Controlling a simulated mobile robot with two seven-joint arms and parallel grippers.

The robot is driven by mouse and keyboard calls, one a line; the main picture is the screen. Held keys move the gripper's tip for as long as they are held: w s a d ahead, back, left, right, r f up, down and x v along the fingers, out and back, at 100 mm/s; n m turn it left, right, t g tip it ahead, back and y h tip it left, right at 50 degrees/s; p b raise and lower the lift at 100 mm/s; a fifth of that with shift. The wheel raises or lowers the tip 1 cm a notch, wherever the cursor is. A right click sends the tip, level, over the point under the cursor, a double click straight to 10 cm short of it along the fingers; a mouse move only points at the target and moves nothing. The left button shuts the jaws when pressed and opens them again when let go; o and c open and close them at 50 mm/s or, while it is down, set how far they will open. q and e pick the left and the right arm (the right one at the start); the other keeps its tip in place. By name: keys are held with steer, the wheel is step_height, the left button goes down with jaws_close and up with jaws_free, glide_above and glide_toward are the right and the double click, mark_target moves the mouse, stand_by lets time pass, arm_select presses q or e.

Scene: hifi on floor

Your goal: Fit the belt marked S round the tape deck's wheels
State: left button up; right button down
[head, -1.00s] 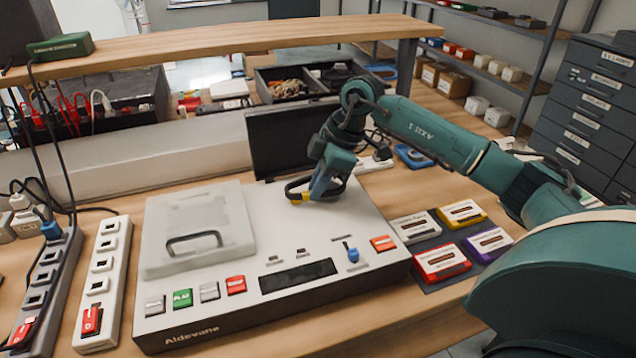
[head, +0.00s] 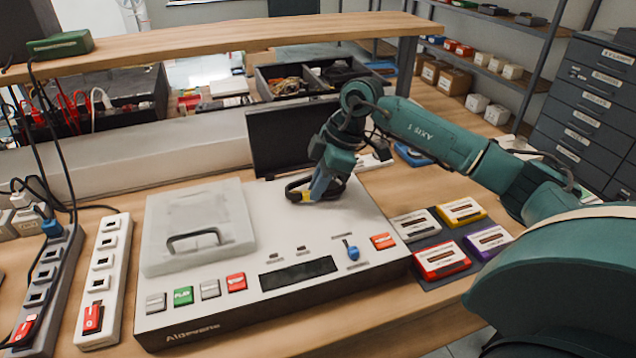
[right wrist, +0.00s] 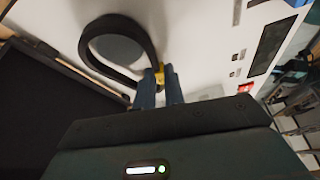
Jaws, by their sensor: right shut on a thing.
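The tape deck (head: 366,230) is a wide pale box on the bench, with a dark front edge. My right gripper (head: 316,196) is over its back right part, shut on a black belt (head: 297,184) with a yellow tag. In the right wrist view the belt (right wrist: 91,28) is a rounded loop held at the tag (right wrist: 158,75) between blue fingertips (right wrist: 159,86). A grey round shape (right wrist: 118,50) shows inside the loop; I cannot tell whether the belt sits around it or above it. No letter on the belt is readable. My left gripper is not in view.
A grey lid (head: 198,215) with a handle covers the deck's left part. A dark screen (head: 283,138) stands behind. Several cassettes (head: 440,258) lie on a mat at right. Power strips (head: 103,285) lie at left. A wooden shelf (head: 230,42) spans the back.

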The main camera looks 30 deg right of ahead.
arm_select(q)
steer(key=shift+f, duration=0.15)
arm_select(e)
steer(key=shift+f, duration=0.7)
stand_by(0.7)
steer(key=c, duration=1.4)
jaws_free()
